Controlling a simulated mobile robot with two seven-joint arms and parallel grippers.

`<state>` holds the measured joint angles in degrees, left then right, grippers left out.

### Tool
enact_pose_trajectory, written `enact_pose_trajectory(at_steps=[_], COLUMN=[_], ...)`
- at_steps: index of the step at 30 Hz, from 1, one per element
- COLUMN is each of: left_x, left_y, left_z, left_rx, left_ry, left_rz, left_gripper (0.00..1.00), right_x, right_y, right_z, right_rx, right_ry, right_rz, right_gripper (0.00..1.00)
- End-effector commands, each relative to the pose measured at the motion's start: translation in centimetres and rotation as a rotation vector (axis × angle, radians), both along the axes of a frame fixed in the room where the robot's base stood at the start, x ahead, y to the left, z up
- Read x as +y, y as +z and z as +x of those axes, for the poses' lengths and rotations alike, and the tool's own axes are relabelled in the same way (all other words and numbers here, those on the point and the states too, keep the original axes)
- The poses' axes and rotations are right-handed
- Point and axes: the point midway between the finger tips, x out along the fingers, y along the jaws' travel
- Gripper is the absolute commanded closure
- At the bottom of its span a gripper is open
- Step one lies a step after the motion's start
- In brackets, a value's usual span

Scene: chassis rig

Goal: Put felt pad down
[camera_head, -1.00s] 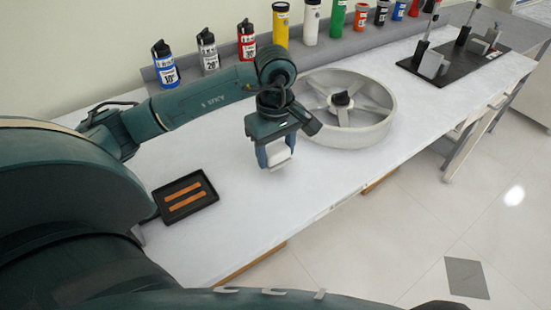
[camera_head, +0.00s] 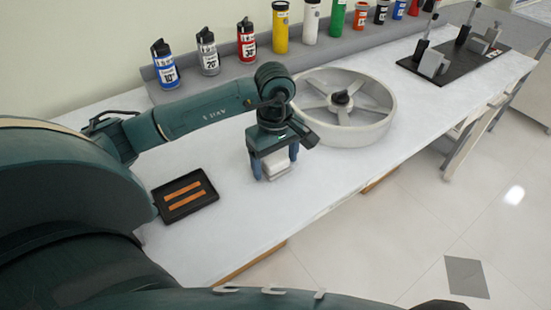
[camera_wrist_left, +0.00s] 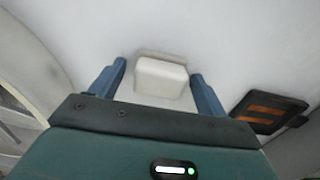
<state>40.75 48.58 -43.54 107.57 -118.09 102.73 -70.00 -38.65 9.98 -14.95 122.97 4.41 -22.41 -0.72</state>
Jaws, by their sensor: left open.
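A small off-white block, which looks like the felt pad (camera_head: 277,169), is on the white table under my left gripper (camera_head: 275,166). In the left wrist view the pad (camera_wrist_left: 161,78) lies between the two blue fingers, with a clear gap on each side. My left gripper (camera_wrist_left: 158,82) is open around it and touches neither side. The pad's upper part is partly hidden by the gripper in the head view. My right gripper is not in view.
A black tray (camera_head: 164,209) with two orange strips lies left of the gripper. A large grey spoked wheel (camera_head: 385,122) stands close on the right. Several bottles line the grey ledge (camera_head: 225,78) behind. The table front (camera_head: 240,235) is clear.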

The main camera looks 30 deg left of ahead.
Motion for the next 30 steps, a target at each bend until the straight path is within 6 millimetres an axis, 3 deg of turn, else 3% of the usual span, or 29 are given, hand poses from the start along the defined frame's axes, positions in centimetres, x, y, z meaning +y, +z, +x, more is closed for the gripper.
enact_pose_trajectory(at_steps=[8,22,30], left_x=[0.0,0.0,0.0], left_y=[1.6,11.0,12.4], left_z=[0.1,0.0,-0.1], left_rx=[-0.005,-0.004,0.000], left_ry=[0.000,0.000,0.001], left_rz=[0.000,0.001,0.000], left_gripper=[0.24,0.24,0.24], right_x=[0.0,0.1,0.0], right_y=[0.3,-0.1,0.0], right_z=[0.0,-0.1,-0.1], right_rx=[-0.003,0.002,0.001], right_ry=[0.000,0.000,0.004], right_rz=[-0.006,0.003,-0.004], right_gripper=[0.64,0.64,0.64])
